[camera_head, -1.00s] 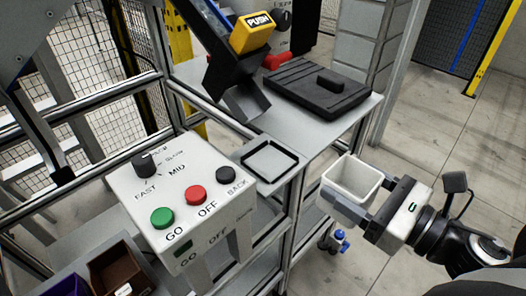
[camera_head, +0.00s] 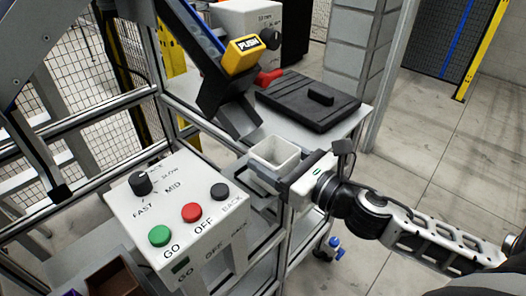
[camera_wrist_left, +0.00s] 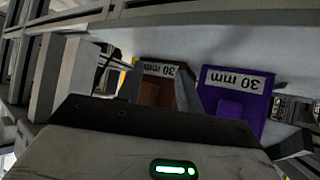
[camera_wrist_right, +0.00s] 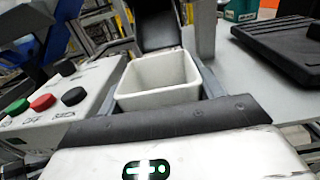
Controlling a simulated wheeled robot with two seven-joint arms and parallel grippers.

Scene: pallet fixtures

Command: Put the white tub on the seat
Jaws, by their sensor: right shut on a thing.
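The white tub (camera_head: 275,157) is a square open cup, upright and empty. My right gripper (camera_head: 287,172) is shut on it, with a finger on each side; the right wrist view shows it too (camera_wrist_right: 158,80). The seat is the black-edged square on the small grey plate (camera_head: 240,166) beside the button box. The tub is over the plate and, with the gripper, hides the seat's frame. I cannot tell whether the tub touches it. My left gripper (camera_wrist_left: 160,85) shows only in its wrist view, apparently open and empty, before the coloured bins.
The button box (camera_head: 178,205) stands left of the tub. A dark chute with a yellow PUSH block (camera_head: 244,54) rises just behind it. A black lidded case (camera_head: 308,100) lies on the shelf. Brown (camera_wrist_left: 155,90) and purple (camera_wrist_left: 235,95) bins show in the left wrist view.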

